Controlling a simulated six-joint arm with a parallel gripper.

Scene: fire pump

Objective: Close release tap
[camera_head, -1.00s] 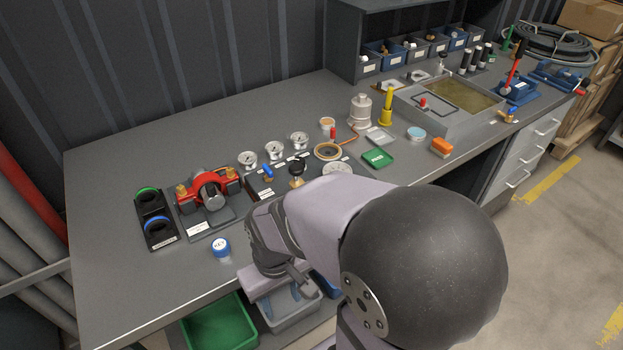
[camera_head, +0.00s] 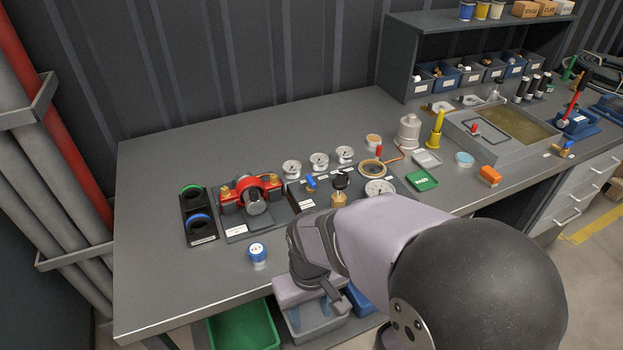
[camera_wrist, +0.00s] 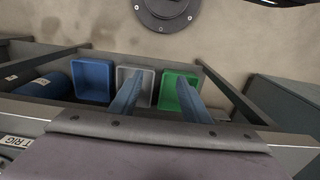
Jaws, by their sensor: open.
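A small tap with a blue handle (camera_head: 311,182) stands on the dark manifold plate beside the gauges in the head view. A second blue-handled tap (camera_head: 566,148) is at the tank's right front corner. I cannot tell which is the release tap, and their handle positions are too small to read. My gripper (camera_head: 318,312) hangs low at the bench's front edge, pointing down, well away from both taps. In the wrist view, its two blue fingers (camera_wrist: 158,96) are apart and empty above the grey bin (camera_wrist: 149,73).
A red pump (camera_head: 252,195), a blue-capped key pot (camera_head: 257,253) and a black-knobbed brass valve (camera_head: 340,188) stand on the bench. Blue (camera_wrist: 94,80) and green (camera_wrist: 180,78) bins flank the grey one below.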

